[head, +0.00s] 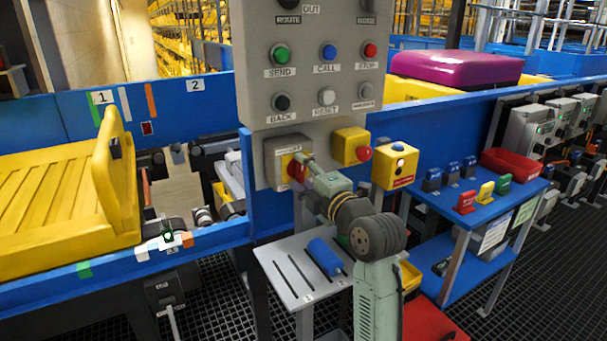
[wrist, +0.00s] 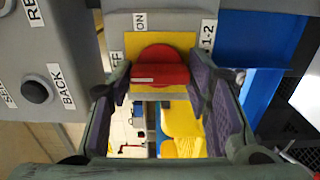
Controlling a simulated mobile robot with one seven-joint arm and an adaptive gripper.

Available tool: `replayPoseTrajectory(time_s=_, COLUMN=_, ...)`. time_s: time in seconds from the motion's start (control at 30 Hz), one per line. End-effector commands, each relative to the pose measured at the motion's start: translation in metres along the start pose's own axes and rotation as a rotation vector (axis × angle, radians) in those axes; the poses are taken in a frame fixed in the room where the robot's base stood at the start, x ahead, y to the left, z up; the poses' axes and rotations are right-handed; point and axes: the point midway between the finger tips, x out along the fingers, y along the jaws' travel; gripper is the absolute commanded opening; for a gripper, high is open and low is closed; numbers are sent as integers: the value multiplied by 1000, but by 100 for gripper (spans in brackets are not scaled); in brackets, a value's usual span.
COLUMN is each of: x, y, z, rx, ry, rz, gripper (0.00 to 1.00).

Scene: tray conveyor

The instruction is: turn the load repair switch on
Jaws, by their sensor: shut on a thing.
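The switch is a red rotary knob (wrist: 162,66) on a yellow plate (wrist: 186,42), mounted on a grey box (head: 272,150) below the button panel. In the wrist view an ON label (wrist: 140,20) is above the knob and a partly hidden OFF label (wrist: 117,62) is at its left. A white line on the knob lies level, on its left half, toward the OFF side. My gripper (wrist: 160,88) is shut on the knob, one finger at each side. In the head view my gripper (head: 299,172) covers much of the knob.
A grey panel (head: 311,45) with several buttons rises above the switch. A red mushroom button on a yellow box (head: 346,141) is close at the right, and another yellow box (head: 397,163) beyond it. A yellow tray (head: 50,205) is at the left on the blue conveyor.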

Motion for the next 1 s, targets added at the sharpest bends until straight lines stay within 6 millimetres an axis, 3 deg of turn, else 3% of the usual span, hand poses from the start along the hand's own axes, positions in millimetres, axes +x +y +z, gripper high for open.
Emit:
replayPoseTrajectory(time_s=0.17, x=0, y=0, z=0, rx=0, ry=0, rz=0, gripper=17)
replayPoseTrajectory(time_s=0.57, x=0, y=-1, z=0, rx=77, ry=1, rz=0, gripper=17)
replayPoseTrajectory(time_s=1.0, x=0, y=-1, z=-1, rx=442, ry=2, rz=0, gripper=17)
